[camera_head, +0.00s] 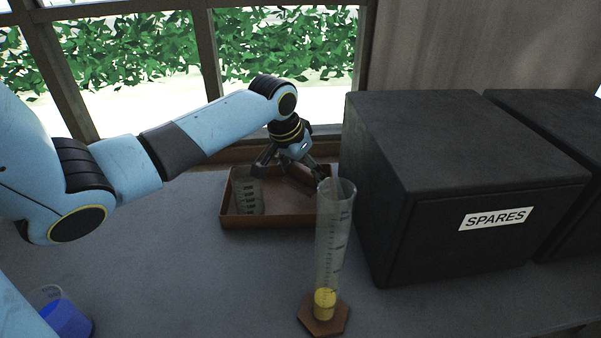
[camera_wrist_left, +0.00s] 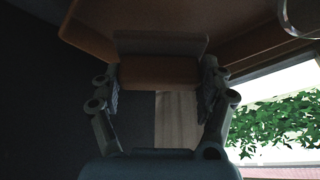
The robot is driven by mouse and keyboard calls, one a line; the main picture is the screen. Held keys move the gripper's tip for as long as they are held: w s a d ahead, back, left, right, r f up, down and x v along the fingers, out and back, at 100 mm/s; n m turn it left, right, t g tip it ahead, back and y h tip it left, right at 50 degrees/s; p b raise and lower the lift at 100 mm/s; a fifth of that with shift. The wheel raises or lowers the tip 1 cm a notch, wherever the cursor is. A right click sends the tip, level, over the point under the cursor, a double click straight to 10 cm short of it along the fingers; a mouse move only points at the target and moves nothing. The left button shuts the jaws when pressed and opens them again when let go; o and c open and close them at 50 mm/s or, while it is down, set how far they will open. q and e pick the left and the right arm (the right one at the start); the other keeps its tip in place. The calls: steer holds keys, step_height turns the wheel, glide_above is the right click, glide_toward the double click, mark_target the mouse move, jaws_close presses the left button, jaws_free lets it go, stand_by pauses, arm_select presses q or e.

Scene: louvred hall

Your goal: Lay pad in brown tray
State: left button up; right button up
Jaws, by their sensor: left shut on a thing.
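The brown tray (camera_head: 275,221) lies on the grey table below my left gripper (camera_head: 290,172). In the left wrist view, the gripper (camera_wrist_left: 162,85) is shut on the pad (camera_wrist_left: 160,73), a block with a brown-orange face and a greyish layer beside it. The pad spans the gap between both fingers, with the tray (camera_wrist_left: 90,43) behind it. In the head view the pad is hard to make out against the tray, so I cannot tell whether it touches the tray floor. My right gripper is not in view.
A clear graduated beaker (camera_head: 248,198) stands in the tray's left part. A tall cylinder (camera_head: 331,240) with yellow liquid stands in front of the tray's right end. A black SPARES box (camera_head: 450,200) is at right. A beaker of blue liquid (camera_head: 66,318) is at front left.

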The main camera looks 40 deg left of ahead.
mark_target(301, 179)
arm_select(q)
steer(key=shift+f, duration=0.85)
step_height(301, 179, down, 3)
steer(key=shift+r+b, duration=0.15)
steer(key=shift+b, duration=0.6)
steer(key=shift+f, duration=0.2)
steer(key=shift+r, duration=0.1)
steer(key=o, duration=1.1)
steer(key=shift+p+v, duration=2.55)
steer(key=shift+v, duration=3.5)
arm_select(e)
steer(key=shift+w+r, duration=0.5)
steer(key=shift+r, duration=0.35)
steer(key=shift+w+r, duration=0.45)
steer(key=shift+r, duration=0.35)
